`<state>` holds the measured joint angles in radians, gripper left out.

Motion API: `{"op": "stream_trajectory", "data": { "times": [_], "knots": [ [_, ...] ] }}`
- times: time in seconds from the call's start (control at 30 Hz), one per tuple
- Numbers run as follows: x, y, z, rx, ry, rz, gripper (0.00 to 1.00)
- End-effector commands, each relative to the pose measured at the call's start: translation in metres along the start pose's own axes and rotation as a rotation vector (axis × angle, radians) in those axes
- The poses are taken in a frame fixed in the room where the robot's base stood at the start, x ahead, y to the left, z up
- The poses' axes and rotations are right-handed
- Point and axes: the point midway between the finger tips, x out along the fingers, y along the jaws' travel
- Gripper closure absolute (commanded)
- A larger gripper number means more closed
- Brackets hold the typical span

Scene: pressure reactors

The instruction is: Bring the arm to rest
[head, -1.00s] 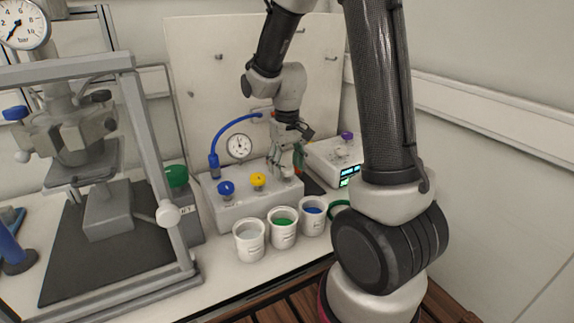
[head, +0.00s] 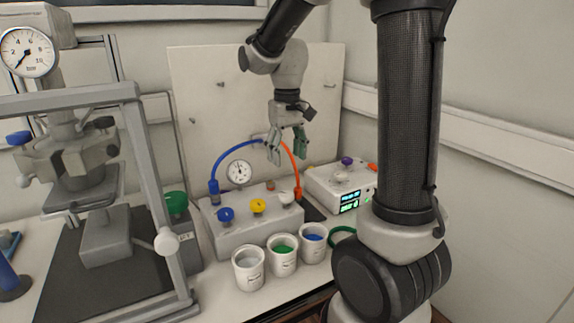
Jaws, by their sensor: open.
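My gripper (head: 287,150) hangs from my arm in the upper middle of the head view, fingers pointing down and spread. It is open and nothing shows between its fingers. It is above the white valve box (head: 240,238), in front of the upright back panel (head: 215,95). The box carries a blue knob (head: 226,214), a yellow knob (head: 258,205) and a white knob (head: 286,197). A blue hose (head: 228,152) and an orange hose (head: 296,173) run up from it behind my gripper.
White cups of grey (head: 249,278), green (head: 283,265) and blue (head: 313,251) contents stand before the box. A white device with lit displays (head: 325,190) is at right. A metal-framed reactor (head: 75,150) with a pressure gauge (head: 27,52) fills the left.

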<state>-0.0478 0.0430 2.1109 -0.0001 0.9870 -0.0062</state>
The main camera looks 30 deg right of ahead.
Motion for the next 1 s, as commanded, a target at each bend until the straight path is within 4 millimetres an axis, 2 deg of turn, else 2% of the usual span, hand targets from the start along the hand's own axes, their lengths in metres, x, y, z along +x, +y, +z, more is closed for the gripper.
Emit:
{"op": "stream_trajectory", "data": {
  "times": [0.47,0.57,0.67,1.0],
  "knots": [
    [-0.001,0.0,0.0,0.0,0.0,0.0,0.4],
    [0.004,0.0,0.005,0.002,-0.013,0.0,0.4],
    [0.011,0.0,0.03,0.004,-0.036,-0.001,0.4],
    [-0.029,0.005,0.149,0.034,0.151,0.001,0.4]
  ]
}}
